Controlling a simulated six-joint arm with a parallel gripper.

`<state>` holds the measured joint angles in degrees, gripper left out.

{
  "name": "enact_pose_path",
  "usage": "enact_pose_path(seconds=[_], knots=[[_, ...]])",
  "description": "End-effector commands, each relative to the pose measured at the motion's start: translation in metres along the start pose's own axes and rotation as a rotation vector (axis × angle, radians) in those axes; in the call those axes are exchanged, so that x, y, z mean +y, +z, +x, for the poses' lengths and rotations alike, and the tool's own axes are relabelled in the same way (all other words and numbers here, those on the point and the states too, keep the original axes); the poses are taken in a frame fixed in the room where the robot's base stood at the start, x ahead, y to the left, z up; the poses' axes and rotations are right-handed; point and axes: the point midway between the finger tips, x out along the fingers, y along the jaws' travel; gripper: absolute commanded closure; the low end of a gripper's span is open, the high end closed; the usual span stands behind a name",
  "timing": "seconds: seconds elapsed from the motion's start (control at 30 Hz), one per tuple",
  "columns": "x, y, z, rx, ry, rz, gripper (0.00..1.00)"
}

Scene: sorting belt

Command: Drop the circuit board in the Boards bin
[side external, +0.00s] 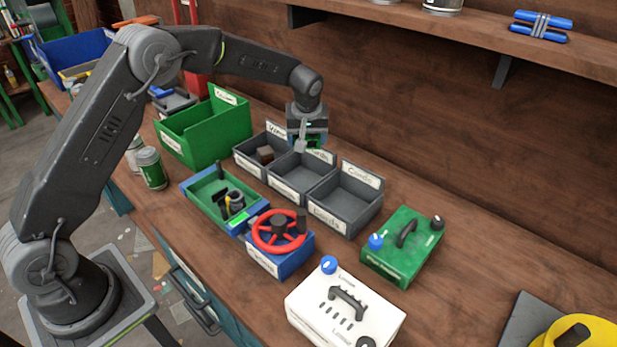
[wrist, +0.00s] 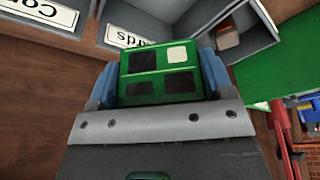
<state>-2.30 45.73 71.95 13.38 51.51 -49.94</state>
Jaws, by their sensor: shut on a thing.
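My gripper (side external: 306,138) is shut on a green circuit board (wrist: 160,72), which sits between its two blue fingers in the wrist view. The board has one pale square and several dark ones. In the side view only a bit of green shows at the fingers. The gripper is above the back edge of the middle grey bin (side external: 286,190). That bin's back label is partly covered; in the wrist view a label (wrist: 128,37) reads "...ards". The middle bin looks empty.
A left grey bin holds a brown block (side external: 265,154); the right grey bin (side external: 345,205), labelled "Cords", looks empty. A green bin (side external: 205,132) stands at left. In front are a red-wheel box (side external: 280,262), a white box (side external: 345,318) and a green box (side external: 403,250).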

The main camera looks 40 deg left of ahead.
Motion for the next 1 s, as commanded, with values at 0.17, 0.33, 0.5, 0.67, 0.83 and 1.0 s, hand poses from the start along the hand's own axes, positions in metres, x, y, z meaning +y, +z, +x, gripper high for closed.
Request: enact_pose_path(seconds=[0.17, 0.33, 0.5, 0.67, 0.83, 1.0], knots=[[-0.001, 0.006, 0.021, -0.003, -0.003, -0.001, 0.49], [-0.001, 0.011, 0.038, -0.002, -0.002, -0.002, 0.49], [-0.001, 0.013, 0.046, -0.001, -0.001, -0.002, 0.49], [-0.001, 0.013, 0.048, 0.000, -0.001, -0.002, 0.49], [-0.001, 0.013, 0.047, 0.000, -0.001, -0.002, 0.24], [-0.001, 0.013, 0.047, 0.000, 0.000, -0.002, 0.08]])
